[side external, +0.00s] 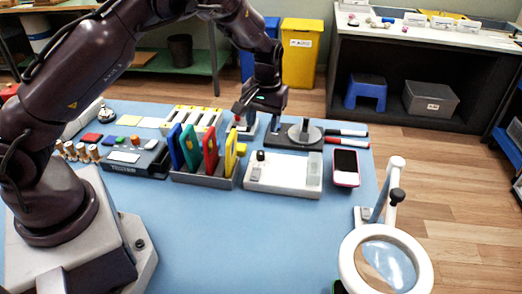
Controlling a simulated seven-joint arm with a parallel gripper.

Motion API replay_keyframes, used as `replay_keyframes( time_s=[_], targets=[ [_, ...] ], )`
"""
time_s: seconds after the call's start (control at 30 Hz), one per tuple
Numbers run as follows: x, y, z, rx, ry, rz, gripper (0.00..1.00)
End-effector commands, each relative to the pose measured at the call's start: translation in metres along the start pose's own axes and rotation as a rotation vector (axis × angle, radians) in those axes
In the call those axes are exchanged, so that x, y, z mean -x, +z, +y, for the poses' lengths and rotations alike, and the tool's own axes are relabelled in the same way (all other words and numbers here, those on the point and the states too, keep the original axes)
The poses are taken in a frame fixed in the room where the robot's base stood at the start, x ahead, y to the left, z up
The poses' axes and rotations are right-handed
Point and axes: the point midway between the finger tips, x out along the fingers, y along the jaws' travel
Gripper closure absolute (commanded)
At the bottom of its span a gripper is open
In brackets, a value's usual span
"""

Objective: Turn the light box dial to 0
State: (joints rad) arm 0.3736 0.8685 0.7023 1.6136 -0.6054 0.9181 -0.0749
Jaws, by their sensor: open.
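My gripper (238,108) is over the far part of the blue table and is open, with its fingers pointing down to the left. It is small here, and I see nothing held in it. No light box is clearly marked. A flat white box (283,186) with a black knob (261,156) and a pale translucent panel (314,168) lies in front of my gripper. I cannot tell for sure whether this knob is the dial, and no number on it is readable. My gripper is apart from the knob, behind it and to its left.
A grey rack (202,180) holds upright coloured panels left of the white box. A black stand with a grey disc (304,132) is behind it. A phone (345,168) lies right, and a ring magnifier (386,285) stands at front right. The table's front middle is clear.

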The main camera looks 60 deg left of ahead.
Motion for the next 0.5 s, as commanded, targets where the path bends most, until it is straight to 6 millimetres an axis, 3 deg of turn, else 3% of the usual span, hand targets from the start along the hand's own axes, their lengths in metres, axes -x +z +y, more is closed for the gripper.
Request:
replay_keyframes(
  time_s=[0.2, 0.5],
  targets=[
    [-0.049, 0.000, -0.002, 0.000, -0.005, -0.002, 0.50],
    [-0.090, 0.000, -0.001, -0.003, -0.002, 0.000, 0.50]
  ],
)
